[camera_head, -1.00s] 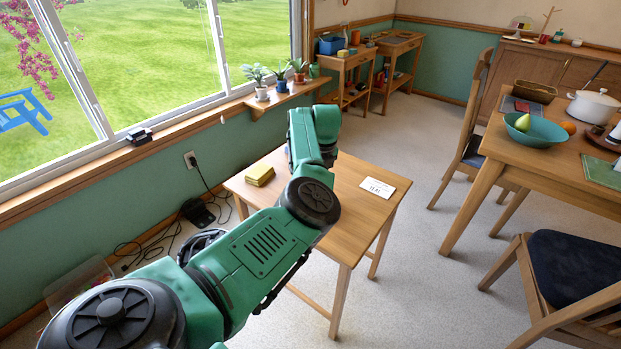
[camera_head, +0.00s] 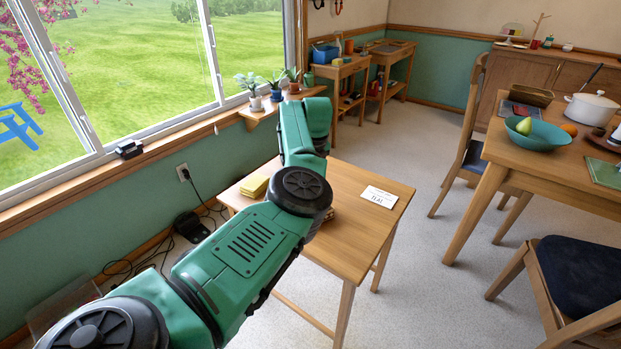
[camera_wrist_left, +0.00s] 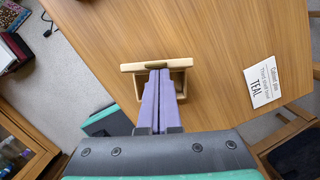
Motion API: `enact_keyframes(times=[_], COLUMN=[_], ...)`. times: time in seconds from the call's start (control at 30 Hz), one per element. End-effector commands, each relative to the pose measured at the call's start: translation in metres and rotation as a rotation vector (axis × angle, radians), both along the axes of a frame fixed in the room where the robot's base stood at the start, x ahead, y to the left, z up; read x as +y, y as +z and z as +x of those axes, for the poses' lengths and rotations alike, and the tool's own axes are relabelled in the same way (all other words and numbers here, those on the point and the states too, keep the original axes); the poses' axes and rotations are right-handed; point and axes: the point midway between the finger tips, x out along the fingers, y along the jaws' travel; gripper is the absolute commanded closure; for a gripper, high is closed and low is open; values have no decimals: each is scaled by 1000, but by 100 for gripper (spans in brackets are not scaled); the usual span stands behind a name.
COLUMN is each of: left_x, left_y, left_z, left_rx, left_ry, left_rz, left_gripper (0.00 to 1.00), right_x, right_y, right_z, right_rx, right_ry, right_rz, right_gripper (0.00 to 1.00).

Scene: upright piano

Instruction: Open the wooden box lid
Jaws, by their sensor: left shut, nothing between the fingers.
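In the left wrist view a small pale wooden box (camera_wrist_left: 138,68) stands on the table (camera_wrist_left: 225,35). It shows as a light frame with a dark notch in its edge, partly covered by my gripper. My left gripper (camera_wrist_left: 160,74) has purple fingers pressed together, empty, and their tips overlap the box in the picture. I cannot tell whether they touch it, or how far the lid is open. In the head view my green left arm reaches over the small table (camera_head: 352,240) and hides the box and gripper. My right gripper is not in view.
A white card (camera_head: 379,196) reading TEAL lies on the table right of my arm. Potted plants (camera_head: 275,85) stand on a sill shelf behind. A dining table (camera_head: 480,215) and chairs are at the right.

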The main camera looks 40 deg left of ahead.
Motion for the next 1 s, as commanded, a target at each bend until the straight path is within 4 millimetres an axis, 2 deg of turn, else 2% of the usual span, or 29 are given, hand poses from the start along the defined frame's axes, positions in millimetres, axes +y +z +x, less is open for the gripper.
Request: enact_keyframes(times=[0.53, 1.0], left_x=[0, 1], left_y=[0, 21], left_z=[0, 0], left_rx=[0, -1], left_ry=[0, 0], left_rz=[0, 1], left_gripper=[100, 100], right_x=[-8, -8], right_y=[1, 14], right_z=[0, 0], right_rx=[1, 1], right_ry=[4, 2], right_rz=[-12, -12], right_gripper=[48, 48])
